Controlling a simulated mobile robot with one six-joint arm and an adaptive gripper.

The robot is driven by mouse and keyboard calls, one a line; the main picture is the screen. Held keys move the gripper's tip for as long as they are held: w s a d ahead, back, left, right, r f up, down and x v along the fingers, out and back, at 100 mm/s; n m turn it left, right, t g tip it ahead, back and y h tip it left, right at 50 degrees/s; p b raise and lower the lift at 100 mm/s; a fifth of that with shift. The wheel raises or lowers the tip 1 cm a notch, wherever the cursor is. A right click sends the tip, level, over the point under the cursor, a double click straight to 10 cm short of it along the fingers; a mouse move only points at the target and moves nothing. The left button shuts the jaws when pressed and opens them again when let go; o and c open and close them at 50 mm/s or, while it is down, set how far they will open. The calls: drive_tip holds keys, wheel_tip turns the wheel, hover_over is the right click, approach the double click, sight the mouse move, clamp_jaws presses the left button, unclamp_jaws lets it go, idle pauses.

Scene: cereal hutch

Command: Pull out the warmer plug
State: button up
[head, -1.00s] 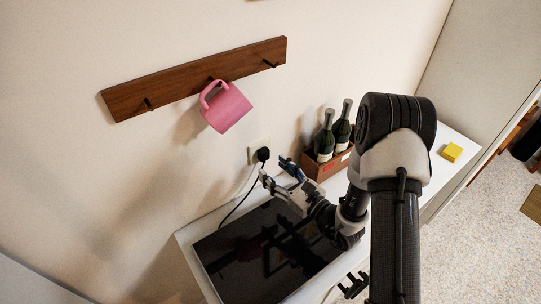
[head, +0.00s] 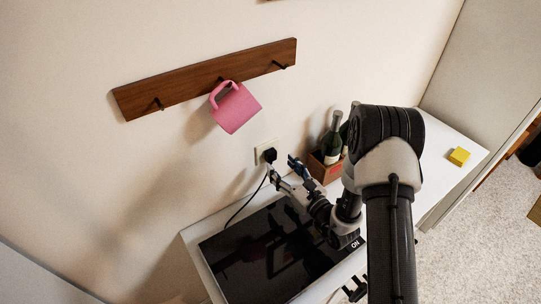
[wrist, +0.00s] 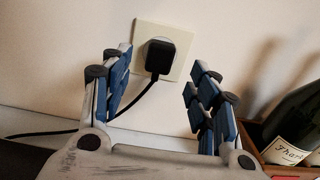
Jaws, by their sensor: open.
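The black warmer plug (head: 270,155) sits in a cream wall socket (head: 260,152), low on the wall above the counter. Its black cord (head: 245,207) runs down to the black warmer plate (head: 270,255). In the wrist view the plug (wrist: 168,56) is ahead of my gripper, in the socket plate (wrist: 146,38), between the fingers' lines but nearer the left one. My gripper (wrist: 162,92) is open and empty, its blue-padded fingers apart. In the head view my gripper (head: 282,167) is just right of the plug. I see no contact with the plug.
A wooden crate (head: 327,172) with dark bottles (head: 333,138) stands close to the right of my gripper. A pink mug (head: 236,108) hangs from a wooden peg rail (head: 205,78) above. A yellow block (head: 459,156) lies on the white counter (head: 435,185) at right.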

sight(273, 158)
drive_tip(key=shift+b+x, duration=0.5)
drive_tip(key=shift+x, duration=2.1)
drive_tip(key=shift+b, duration=0.3)
drive_tip(key=shift+c, duration=0.2)
clamp_jaws()
drive_tip(key=shift+s+d, duration=0.1)
drive_tip(key=shift+v, duration=2.9)
